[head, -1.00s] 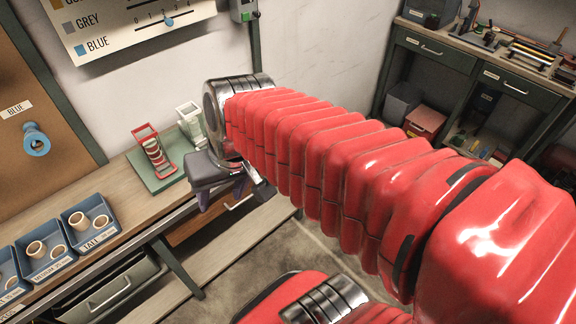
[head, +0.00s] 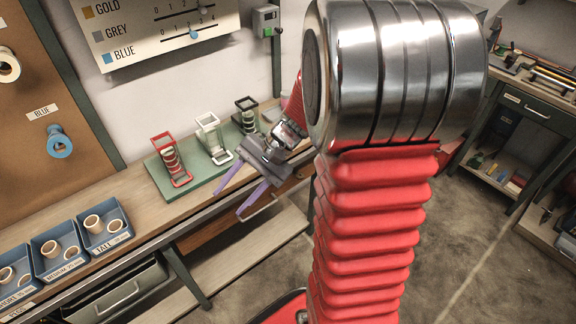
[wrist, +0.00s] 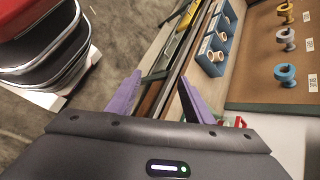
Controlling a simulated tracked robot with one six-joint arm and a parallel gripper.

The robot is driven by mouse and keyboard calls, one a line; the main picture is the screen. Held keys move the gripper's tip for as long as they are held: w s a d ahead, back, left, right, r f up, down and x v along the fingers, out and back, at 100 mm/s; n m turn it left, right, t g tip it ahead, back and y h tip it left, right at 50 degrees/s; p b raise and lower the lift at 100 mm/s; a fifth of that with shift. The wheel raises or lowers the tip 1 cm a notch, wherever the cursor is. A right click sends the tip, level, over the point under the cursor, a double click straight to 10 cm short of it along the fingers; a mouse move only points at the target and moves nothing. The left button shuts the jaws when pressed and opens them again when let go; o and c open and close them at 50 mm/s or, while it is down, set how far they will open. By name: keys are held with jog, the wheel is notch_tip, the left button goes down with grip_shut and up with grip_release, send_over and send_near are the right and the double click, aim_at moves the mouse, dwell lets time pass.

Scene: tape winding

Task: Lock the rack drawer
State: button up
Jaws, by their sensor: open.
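Below the wooden bench, a brown drawer front (head: 208,232) shows in the head view, with a pale handle (head: 262,208) at its right, partly behind my gripper. It looks closed, but I cannot tell if it is locked; no lock is clearly visible. On the bench above it, a green base (head: 183,187) carries a red frame with rings (head: 172,162), a white frame (head: 212,140) and a dark frame (head: 246,116). My gripper (head: 230,204) is open and empty, its purple fingers in front of the bench edge and apart from the handle. The fingers (wrist: 160,77) also show in the wrist view.
Blue bins (head: 107,243) holding rings stand on the bench at left. A grey drawer (head: 125,290) hangs below them. A pegboard (head: 40,80) holds a blue spool (head: 60,142). A grey control box (head: 266,20) is on the wall. The floor at right is clear.

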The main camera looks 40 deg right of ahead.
jog(key=w+d+f+m+t+y, duration=0.35)
jog(key=w+d+f+m, duration=0.2)
jog(key=d, duration=0.25)
jog(key=m+t+h, duration=1.2)
jog(key=m+t, duration=0.1)
jog(key=m, duration=0.6)
send_near(299, 175)
jog(key=s, duration=0.6)
jog(key=shift+s+d+g, duration=0.2)
jog(key=shift+d+g, duration=0.05)
jog(key=shift+d, duration=0.05)
jog(key=shift+w, duration=0.1)
jog(key=w, duration=1.3)
jog(key=shift+w+a, duration=0.25)
jog(key=shift+w, duration=0.1)
jog(key=shift+c, duration=0.2)
